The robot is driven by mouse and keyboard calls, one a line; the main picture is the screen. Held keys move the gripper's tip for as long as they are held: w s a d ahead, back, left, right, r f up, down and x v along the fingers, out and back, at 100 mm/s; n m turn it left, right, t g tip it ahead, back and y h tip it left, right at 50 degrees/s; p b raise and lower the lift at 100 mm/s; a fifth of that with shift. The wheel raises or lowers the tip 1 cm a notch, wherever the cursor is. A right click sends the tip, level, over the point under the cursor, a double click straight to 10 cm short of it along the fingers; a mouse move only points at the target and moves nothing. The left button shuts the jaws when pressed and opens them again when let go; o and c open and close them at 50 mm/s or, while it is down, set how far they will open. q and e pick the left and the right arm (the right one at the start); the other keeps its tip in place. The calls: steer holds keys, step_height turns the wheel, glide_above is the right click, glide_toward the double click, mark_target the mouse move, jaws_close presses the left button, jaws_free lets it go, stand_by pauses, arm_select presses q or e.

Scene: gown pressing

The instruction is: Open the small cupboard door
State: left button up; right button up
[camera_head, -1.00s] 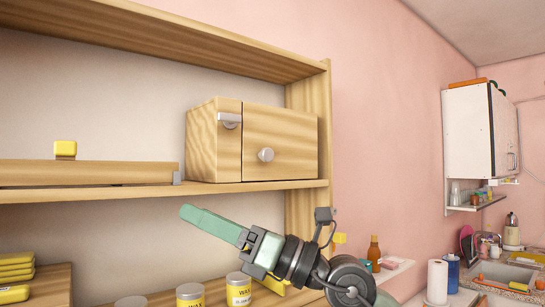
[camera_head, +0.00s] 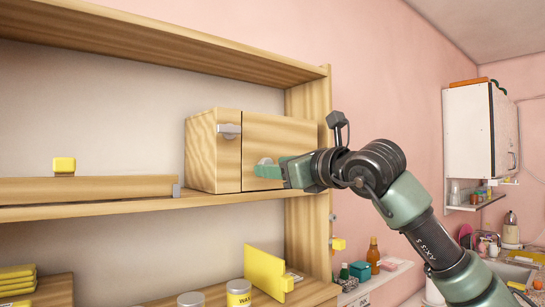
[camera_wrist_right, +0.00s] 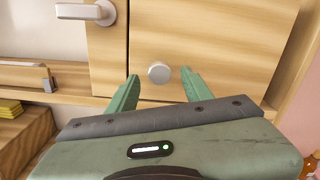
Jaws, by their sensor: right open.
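The small wooden cupboard (camera_head: 214,165) stands on the middle shelf, with a metal latch (camera_head: 229,130) on its left part. Its door (camera_head: 290,131) looks shut. In the wrist view the door (camera_wrist_right: 215,45) fills much of the picture, with a round grey knob (camera_wrist_right: 159,73) and the latch handle (camera_wrist_right: 88,12) to its left. My right gripper (camera_head: 268,169) is at the door front, by the knob, which it partly covers in the head view. In the wrist view the right gripper's fingers (camera_wrist_right: 157,84) are open, one either side of the knob. My left gripper is not in view.
A wooden board (camera_head: 90,189) with a yellow block (camera_head: 64,165) lies left of the cupboard on the shelf (camera_head: 150,207). Wax tins (camera_head: 238,293) and a yellow piece (camera_head: 264,270) are below. The shelf's upright post (camera_head: 310,105) is close on the right.

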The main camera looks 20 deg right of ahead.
steer(key=shift+w+a, duration=0.25)
steer(key=shift+w, duration=0.35)
jaws_close()
steer(key=shift+r, duration=0.1)
stand_by(1.0)
